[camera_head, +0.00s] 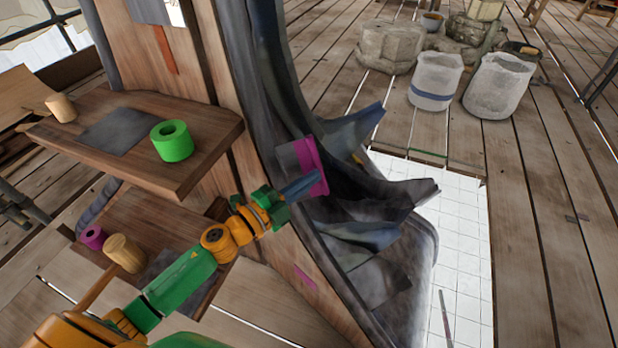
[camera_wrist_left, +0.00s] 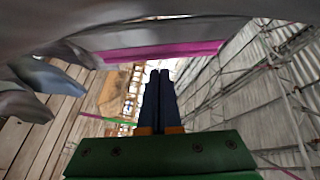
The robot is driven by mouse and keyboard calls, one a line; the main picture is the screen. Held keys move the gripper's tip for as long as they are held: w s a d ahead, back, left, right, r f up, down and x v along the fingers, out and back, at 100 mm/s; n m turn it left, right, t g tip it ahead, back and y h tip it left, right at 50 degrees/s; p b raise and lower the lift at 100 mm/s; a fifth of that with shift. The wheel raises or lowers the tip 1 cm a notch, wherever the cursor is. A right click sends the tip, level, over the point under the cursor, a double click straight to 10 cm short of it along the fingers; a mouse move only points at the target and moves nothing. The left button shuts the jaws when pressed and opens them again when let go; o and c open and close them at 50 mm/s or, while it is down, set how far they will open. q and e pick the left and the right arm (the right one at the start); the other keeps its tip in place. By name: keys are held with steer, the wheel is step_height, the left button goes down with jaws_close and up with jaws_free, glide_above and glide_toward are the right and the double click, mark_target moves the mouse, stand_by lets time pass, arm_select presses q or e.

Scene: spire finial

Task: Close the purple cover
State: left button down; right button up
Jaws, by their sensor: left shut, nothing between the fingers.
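The purple cover (camera_head: 311,166) is a small grey panel with a bright magenta edge on the dark, curved side of the tall wooden structure. It appears to stand out from that surface, but I cannot tell its exact angle. In the left wrist view its magenta strip (camera_wrist_left: 165,51) runs across above the fingertips. My left gripper (camera_head: 310,185) is shut and empty, with its blue fingers at the lower part of the cover. Its closed fingers also show in the wrist view (camera_wrist_left: 160,78). I cannot tell whether they touch the cover. My right gripper is out of view.
Dark leaf-like fins (camera_head: 385,195) jut out right of the cover. A wooden shelf (camera_head: 215,160) holds a green ring (camera_head: 172,141) and a wooden cylinder (camera_head: 61,108). A lower shelf carries a purple ring (camera_head: 93,237). Buckets (camera_head: 435,82) and stones stand far back.

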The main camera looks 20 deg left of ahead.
mark_target(313, 168)
arm_select(q)
steer(key=w+n+y+p, duration=0.1)
steer(key=p, duration=0.1)
steer(key=w+n+y+p, duration=0.1)
steer(key=y+p, duration=0.1)
steer(key=shift+a+r+t+y, duration=0.1)
steer(key=shift+t+y, duration=0.2)
steer(key=shift+w+n+y+p, duration=0.35)
steer(key=shift+n+y+p, duration=0.35)
steer(key=shift+y+p, duration=0.3)
steer(key=shift+w+f+n+y, duration=0.2)
steer(key=shift+n+y, duration=0.1)
steer(key=shift+y, duration=0.2)
steer(key=shift+w+a+f+n+y, duration=0.1)
steer(key=shift+w+f+n+y, duration=0.15)
steer(key=shift+y, duration=0.25)
steer(key=shift+w+a+n+y, duration=0.1)
steer(key=shift+n+y, duration=0.25)
steer(key=shift+y, duration=0.15)
steer(key=shift+w+a+f, duration=0.25)
steer(key=shift+w+f, duration=0.05)
steer(key=shift+w, duration=0.3)
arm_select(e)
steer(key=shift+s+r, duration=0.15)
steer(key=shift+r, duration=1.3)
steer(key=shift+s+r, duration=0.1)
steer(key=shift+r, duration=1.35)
arm_select(q)
steer(key=shift+a, duration=0.1)
